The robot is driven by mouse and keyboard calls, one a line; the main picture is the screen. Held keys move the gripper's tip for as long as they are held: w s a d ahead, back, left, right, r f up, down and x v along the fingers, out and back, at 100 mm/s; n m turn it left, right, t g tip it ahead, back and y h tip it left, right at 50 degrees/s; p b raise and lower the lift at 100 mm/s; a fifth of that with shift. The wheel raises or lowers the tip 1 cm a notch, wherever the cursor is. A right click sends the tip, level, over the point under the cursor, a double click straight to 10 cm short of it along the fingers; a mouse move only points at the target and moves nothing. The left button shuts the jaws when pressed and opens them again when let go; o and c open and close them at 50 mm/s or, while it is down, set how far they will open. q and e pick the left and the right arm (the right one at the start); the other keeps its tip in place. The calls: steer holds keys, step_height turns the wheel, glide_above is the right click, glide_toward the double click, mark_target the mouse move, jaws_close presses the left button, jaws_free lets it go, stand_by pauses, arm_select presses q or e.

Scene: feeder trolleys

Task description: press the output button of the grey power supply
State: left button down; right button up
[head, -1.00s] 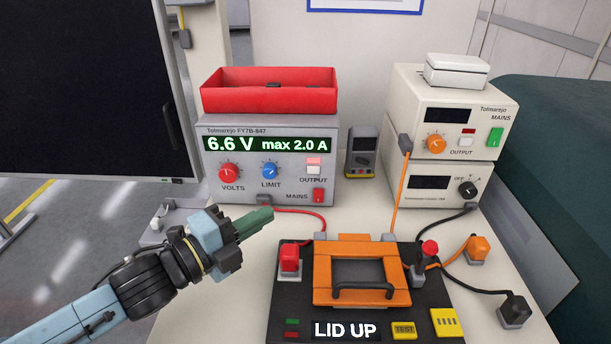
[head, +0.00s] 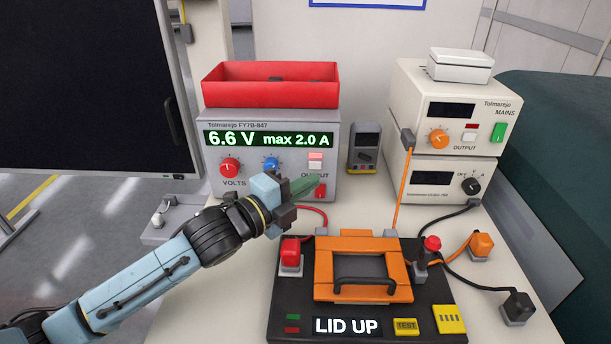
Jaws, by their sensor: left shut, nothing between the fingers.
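The grey power supply (head: 222,189) stands at the back left of the table. Its green display (head: 267,139) reads 6.6 V max 2.0 A. Its white output button (head: 315,165) is on the right of its front, below a pale red lamp (head: 315,156). My left gripper (head: 316,182) is shut and empty, with its green fingertips just below the output button in the picture. They overlap the output label and part of the red mains switch (head: 321,191). I cannot tell whether the fingertips touch the panel. My right gripper is not in view.
A red tray (head: 270,94) sits on the grey supply. A cream power supply (head: 455,115) stands to the right, a small meter (head: 364,150) between. In front is a black fixture (head: 290,265) with an orange lid frame (head: 363,290) and a LID UP sign. A dark monitor (head: 85,85) is at left.

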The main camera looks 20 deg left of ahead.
mark_target(321, 166)
arm_select(q)
steer(key=w, duration=0.1)
steer(key=w+a, duration=0.1)
steer(key=w, duration=0.1)
steer(key=shift+a, duration=0.1)
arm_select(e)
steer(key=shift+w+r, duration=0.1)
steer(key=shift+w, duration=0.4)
